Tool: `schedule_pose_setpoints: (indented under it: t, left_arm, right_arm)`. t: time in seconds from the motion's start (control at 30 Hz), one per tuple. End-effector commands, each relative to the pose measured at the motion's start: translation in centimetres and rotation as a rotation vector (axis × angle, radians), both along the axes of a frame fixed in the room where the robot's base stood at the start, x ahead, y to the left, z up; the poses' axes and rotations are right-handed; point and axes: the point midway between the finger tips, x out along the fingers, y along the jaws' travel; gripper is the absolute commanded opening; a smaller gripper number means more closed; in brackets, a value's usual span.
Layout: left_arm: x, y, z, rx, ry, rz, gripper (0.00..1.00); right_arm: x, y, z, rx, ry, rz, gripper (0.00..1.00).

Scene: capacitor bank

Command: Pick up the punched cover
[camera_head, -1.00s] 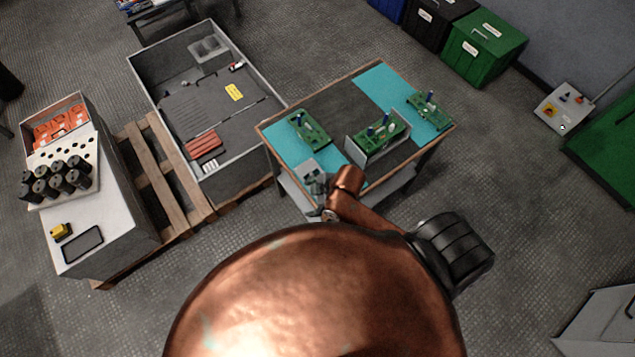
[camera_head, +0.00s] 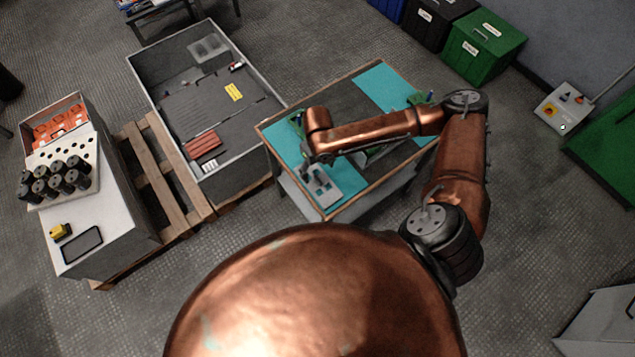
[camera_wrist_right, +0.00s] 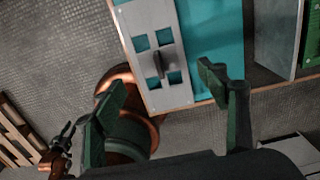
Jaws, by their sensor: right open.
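The punched cover is a light grey plate (camera_head: 328,196) with square holes and a dark handle, lying on the teal mat at the table's near corner. In the right wrist view the plate (camera_wrist_right: 150,20) shows several square holes around the handle. My right gripper (camera_head: 309,162) is above the table by the cover's far end. In its wrist view the open fingers (camera_wrist_right: 160,84) are spread, with the handle beyond the gap between them and nothing held. A dark jointed part at the lower left of the wrist view, seemingly my left gripper (camera_wrist_right: 63,136), is too small to read.
Green circuit boards stand on the table (camera_head: 388,178), partly hidden by my right arm; one is by a grey open housing (camera_wrist_right: 276,35). A large grey crate (camera_head: 150,98) on a pallet stands left of the table. A cabinet with black cylinders (camera_head: 70,175) is further left.

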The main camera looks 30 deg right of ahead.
Motion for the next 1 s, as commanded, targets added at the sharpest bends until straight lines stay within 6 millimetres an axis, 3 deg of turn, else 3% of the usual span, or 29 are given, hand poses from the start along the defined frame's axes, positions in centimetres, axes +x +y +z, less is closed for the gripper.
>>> schedule_pose_setpoints:
  t: [0.53,0.77,1.0]
  left_arm:
    - [-0.4,0.1,-0.8,0.001,0.006,0.001,0.27]
    - [-0.4,0.1,-0.8,0.001,0.006,0.001,0.27]
    - [-0.4,0.1,-0.8,0.001,0.006,0.001,0.27]
  right_arm:
    - [-0.4,0.2,-6.4,0.002,0.001,-0.001,0.67]
    - [-0.3,0.2,-6.7,0.002,-0.002,0.0,0.67]
    - [-0.3,0.1,-6.6,0.002,-0.002,-0.001,0.52]
